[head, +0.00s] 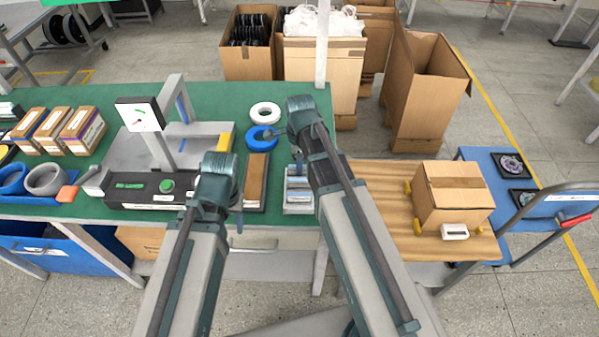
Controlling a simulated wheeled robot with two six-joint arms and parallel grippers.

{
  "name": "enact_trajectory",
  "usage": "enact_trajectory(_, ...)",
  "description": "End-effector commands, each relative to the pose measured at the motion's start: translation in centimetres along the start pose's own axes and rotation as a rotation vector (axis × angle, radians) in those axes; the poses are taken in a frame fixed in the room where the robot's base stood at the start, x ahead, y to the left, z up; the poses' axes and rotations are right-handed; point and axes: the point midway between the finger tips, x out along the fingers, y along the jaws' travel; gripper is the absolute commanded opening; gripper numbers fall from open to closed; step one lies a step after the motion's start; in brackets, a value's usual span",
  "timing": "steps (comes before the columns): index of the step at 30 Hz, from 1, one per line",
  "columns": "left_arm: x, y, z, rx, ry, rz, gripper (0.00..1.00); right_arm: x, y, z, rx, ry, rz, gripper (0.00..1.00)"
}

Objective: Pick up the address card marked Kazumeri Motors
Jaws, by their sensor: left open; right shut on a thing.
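A small grey holder (298,208) with pale cards (297,185) lies near the front right edge of the green bench. The print on the cards is too small to read, so I cannot tell which one is marked Kazumeri Motors. My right gripper (298,158) points down just above the holder and is shut on what looks like a card; its fingertips are tiny here and the held piece is hard to make out. My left gripper (239,222) is open near the bench's front edge, left of the holder, partly hidden by its own wrist.
A brown slab on a dark tray (256,180) lies between the grippers. Blue tape (262,138) and white tape (265,113) lie behind it. A test stand (150,200) is at left. A carton (452,195) sits on a wooden top at right.

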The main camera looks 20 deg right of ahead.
Motion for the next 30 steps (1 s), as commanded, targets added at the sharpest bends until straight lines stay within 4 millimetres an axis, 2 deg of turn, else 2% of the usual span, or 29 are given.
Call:
enact_trajectory(8,-0.1,0.0,0.0,0.0,0.0,0.0,0.51,-0.1,0.0,0.0,0.0,0.0,0.0,0.0)
enact_trajectory(14,-1.3,-0.1,0.1,0.0,0.0,0.0,0.51,-1.3,0.0,0.0,0.0,0.0,0.0,0.0)
enact_trajectory(30,-9.0,-0.9,0.5,0.0,0.0,0.0,0.51,-9.1,0.0,0.0,0.0,0.0,0.0,0.0)
